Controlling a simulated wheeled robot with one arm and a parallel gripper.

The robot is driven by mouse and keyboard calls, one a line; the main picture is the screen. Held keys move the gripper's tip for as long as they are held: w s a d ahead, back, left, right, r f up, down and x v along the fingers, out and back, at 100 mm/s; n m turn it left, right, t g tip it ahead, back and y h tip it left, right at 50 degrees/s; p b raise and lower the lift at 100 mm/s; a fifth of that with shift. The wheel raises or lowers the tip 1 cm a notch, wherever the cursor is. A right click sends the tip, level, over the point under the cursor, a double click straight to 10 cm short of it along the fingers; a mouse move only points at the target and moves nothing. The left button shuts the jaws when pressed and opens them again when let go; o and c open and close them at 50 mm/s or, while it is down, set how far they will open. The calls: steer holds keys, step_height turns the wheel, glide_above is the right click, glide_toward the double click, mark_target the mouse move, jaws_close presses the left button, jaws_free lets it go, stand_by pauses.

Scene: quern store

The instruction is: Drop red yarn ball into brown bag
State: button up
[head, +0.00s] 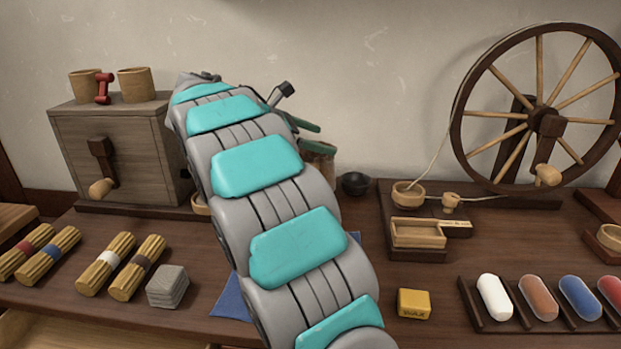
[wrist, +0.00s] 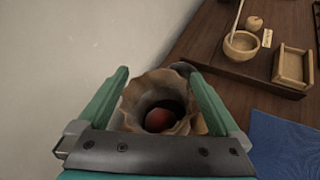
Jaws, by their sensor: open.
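The brown bag (wrist: 142,84) stands open in the wrist view, with a wavy rim and a dark inside. The red yarn ball (wrist: 160,120) shows within the bag's mouth, low in the opening. My gripper (wrist: 160,75) is open, its green fingers apart on either side of the bag's mouth, with nothing held between them. In the head view, a small part of the bag (head: 320,153) shows behind my arm, under the green fingers. My arm hides most of it. I cannot tell whether the fingers touch the rim.
A grey wooden box (head: 120,150) with a crank stands left of my arm. A dark small bowl (head: 355,184) sits right of the bag. A spinning wheel (head: 545,120) stands farther right. A blue cloth (wrist: 285,145) and a yellow block (head: 413,303) lie on the table.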

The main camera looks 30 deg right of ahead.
steer(key=v, duration=0.8)
steer(key=shift+f, duration=0.1)
stand_by(0.3)
